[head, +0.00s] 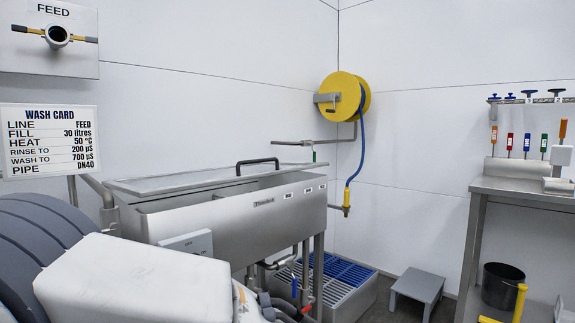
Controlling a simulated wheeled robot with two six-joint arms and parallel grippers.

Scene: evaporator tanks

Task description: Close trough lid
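A stainless-steel trough (240,222) stands against the wall at centre left in the head view. Its flat lid (190,181) lies along the top toward the back, with a black bar handle (257,162) standing up from it. A grey gap shows between the lid's front edge and the trough's front rim, so the lid does not appear to cover the whole opening. Whether it is tilted or slid back, I cannot tell for sure. Neither of my grippers is in view.
A yellow hose reel (350,92) with a blue hose hangs in the corner. A blue-grated basin (345,270) and a grey step (418,288) are on the floor. A steel bench (520,190) stands right, with a dark bucket (500,284) below. A wash card (49,140) is at left.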

